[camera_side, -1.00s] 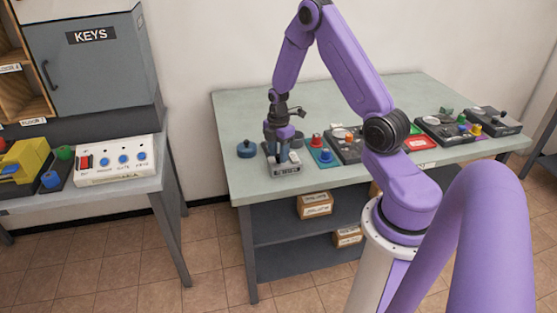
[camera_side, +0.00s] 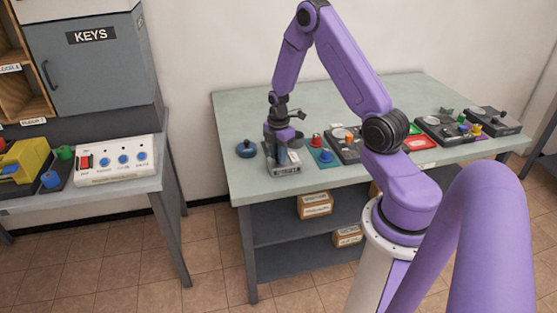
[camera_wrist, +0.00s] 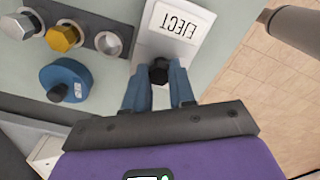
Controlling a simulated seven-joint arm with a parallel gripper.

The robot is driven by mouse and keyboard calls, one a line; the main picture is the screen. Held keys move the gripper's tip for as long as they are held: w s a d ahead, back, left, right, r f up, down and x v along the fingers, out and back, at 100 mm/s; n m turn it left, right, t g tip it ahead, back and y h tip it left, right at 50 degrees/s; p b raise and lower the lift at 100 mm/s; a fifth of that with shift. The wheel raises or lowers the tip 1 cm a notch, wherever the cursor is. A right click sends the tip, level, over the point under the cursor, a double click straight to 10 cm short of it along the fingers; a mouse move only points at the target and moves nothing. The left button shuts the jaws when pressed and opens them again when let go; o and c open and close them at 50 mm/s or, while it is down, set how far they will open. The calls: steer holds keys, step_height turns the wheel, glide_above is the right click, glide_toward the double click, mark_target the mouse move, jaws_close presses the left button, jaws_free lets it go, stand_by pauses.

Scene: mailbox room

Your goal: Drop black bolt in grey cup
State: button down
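In the wrist view the black bolt (camera_wrist: 158,70) is between the two blue fingertips of my gripper (camera_wrist: 160,78), which reach both its sides and look shut on it. In the side view my gripper (camera_side: 277,160) points down at the left front of the table, low over that block (camera_side: 286,170); the bolt is hidden there. A round grey metal piece with a darker middle (camera_wrist: 108,42) may be the grey cup, but I cannot tell for sure.
A blue round piece with a black knob (camera_wrist: 68,80) is close to my gripper's left. A silver hex piece (camera_wrist: 24,24) and a gold one (camera_wrist: 63,38) stand in a row. Coloured parts and dark trays (camera_side: 346,150) fill the table to the right.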

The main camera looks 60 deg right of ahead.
steer(key=shift+r, duration=2.25)
steer(key=shift+w+d+f, duration=0.2)
steer(key=shift+w+d, duration=0.2)
steer(key=shift+d, duration=2.35)
steer(key=shift+w+d+f, duration=0.25)
steer(key=shift+w+d, duration=0.15)
steer(key=shift+d, duration=2.4)
steer(key=shift+w+d+f, duration=0.2)
steer(key=shift+w+d, duration=0.2)
steer(key=shift+d, duration=2.35)
steer(key=shift+f, duration=0.85)
